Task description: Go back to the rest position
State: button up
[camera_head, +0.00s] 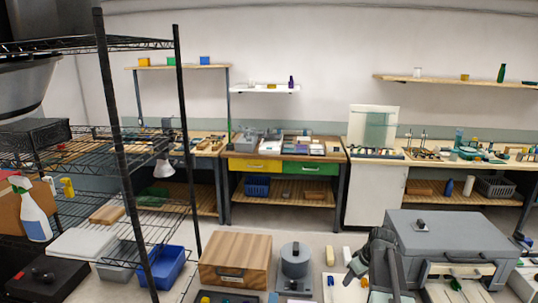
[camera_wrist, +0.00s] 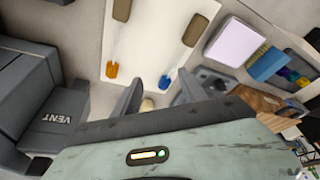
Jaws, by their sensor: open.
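My gripper (camera_wrist: 157,92) shows in the wrist view with its two dark fingers apart. I see nothing held between them; a small beige thing lies beyond the gap, partly hidden. In the head view my dark arm stands at the lower right, in front of the grey box (camera_head: 450,235). Past the fingers in the wrist view is a pale board (camera_wrist: 150,50). On it lie an orange-tipped piece (camera_wrist: 111,70) and a blue-tipped piece (camera_wrist: 165,81). I cannot tell for sure whether these are glass rods.
A grey housing marked VENT (camera_wrist: 52,121) stands close at the left in the wrist view. In the head view, a wooden box (camera_head: 235,260) and grey pot (camera_head: 294,260) are left of my arm. A black wire rack (camera_head: 125,170) stands at left. Benches line the wall.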

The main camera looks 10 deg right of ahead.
jog(key=a+f+n+g, duration=0.1)
jog(key=a, duration=1.5)
jog(key=s+a+f+g, duration=0.1)
jog(key=s+a, duration=0.3)
jog(key=a, duration=0.3)
jog(key=s+a+g, duration=0.1)
jog(key=s+a, duration=0.2)
jog(key=a, duration=0.3)
jog(key=shift+s+d+m+g+h+b, duration=0.1)
jog(key=shift+s+d+m+h, duration=0.2)
jog(key=shift+s+m, duration=0.5)
jog(key=shift+s+d+m+g+h+b, duration=0.15)
jog(key=shift+s+d+m, duration=0.2)
jog(key=shift+s+m, duration=0.45)
jog(key=shift+s+d+m+g+h+b, duration=0.15)
jog(key=shift+s+d+m, duration=0.2)
jog(key=shift+s+m, duration=0.4)
jog(key=c, duration=0.3)
